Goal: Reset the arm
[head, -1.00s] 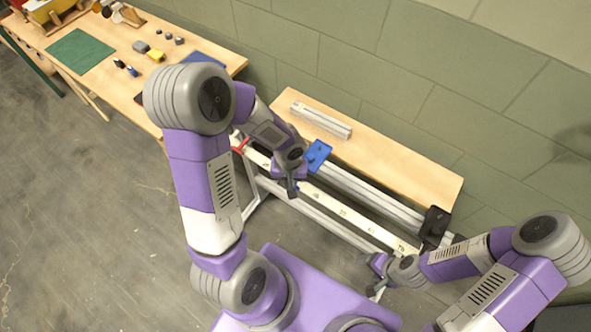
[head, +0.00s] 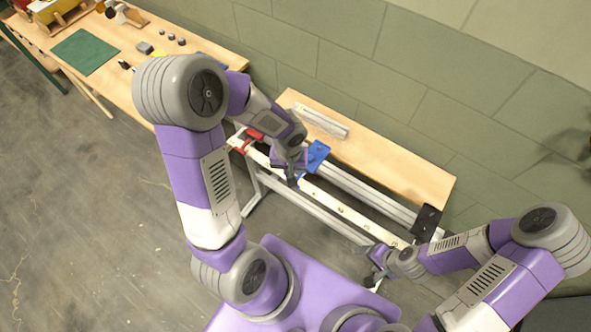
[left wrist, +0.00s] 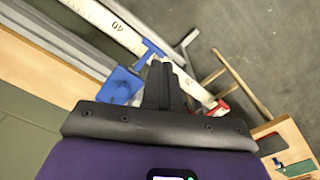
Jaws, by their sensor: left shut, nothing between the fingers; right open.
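My left gripper (head: 291,178) hangs over the rail frame in the head view, just left of a blue block (head: 315,155). In the left wrist view its fingers (left wrist: 158,85) are shut together with nothing between them, and the blue block (left wrist: 121,84) lies beside them in the picture. My right gripper (head: 374,268) is low at the right end of the rail frame, open and empty. Whether either gripper touches the frame is hard to tell.
The rail frame with a marked white beam (head: 345,210) runs in front of a wooden bench (head: 405,168). A silver bar (head: 321,121) lies on the bench. A black bracket (head: 426,222) sits at the frame's right end. A workbench (head: 108,84) with a green mat (head: 83,52) stands upper left.

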